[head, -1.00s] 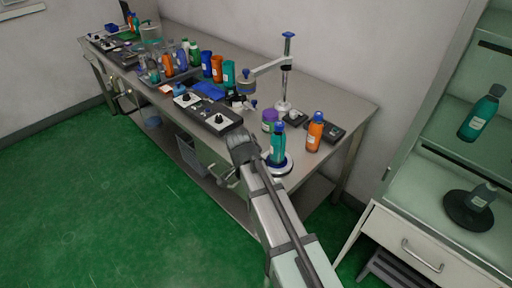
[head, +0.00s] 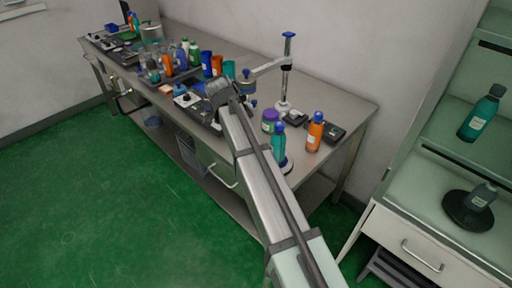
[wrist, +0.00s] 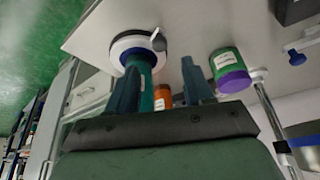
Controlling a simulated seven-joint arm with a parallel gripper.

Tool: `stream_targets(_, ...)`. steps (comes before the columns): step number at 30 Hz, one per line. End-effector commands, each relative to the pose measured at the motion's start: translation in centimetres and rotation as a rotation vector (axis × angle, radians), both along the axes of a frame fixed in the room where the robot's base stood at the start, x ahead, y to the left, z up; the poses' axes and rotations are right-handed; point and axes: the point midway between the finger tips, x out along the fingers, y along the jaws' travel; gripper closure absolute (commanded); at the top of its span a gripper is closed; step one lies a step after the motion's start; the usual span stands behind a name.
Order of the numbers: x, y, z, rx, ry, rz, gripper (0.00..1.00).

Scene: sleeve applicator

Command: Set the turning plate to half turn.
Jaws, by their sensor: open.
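The turning plate (head: 287,167) is a pale round disc with a dark ring near the bench's front right edge. A teal bottle with a blue cap (head: 278,146) stands on it. My arm hides part of the plate in the head view. In the wrist view the plate (wrist: 127,40) is tilted by the camera angle, with a small lever on its rim. My gripper (wrist: 162,78) is open. The teal bottle shows between its fingers in that picture, but the gripper looks apart from it. In the head view my fingertips are hidden.
A purple jar (head: 270,121), an orange bottle (head: 315,132) and a dark small box (head: 334,132) stand near the plate. A stand with a post (head: 286,75) rises behind. Several bottles and control boxes fill the bench's left part. A glass-shelved cabinet (head: 440,190) is at right.

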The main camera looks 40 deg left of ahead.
Motion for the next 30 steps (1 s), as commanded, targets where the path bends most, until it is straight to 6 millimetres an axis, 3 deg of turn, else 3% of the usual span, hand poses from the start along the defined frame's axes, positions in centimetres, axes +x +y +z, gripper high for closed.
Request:
stream_targets(6, 1.3, -0.7, -3.7, -0.002, 0.002, 0.0, 0.49)
stream_targets(13, 2.3, -1.1, -6.4, -0.002, 0.002, 0.0, 0.49)
stream_targets(29, 2.8, -1.3, -7.6, 0.0, 0.001, 0.001, 0.49)
stream_targets(30, 2.8, -1.3, -7.6, 0.0, 0.001, 0.001, 0.53)
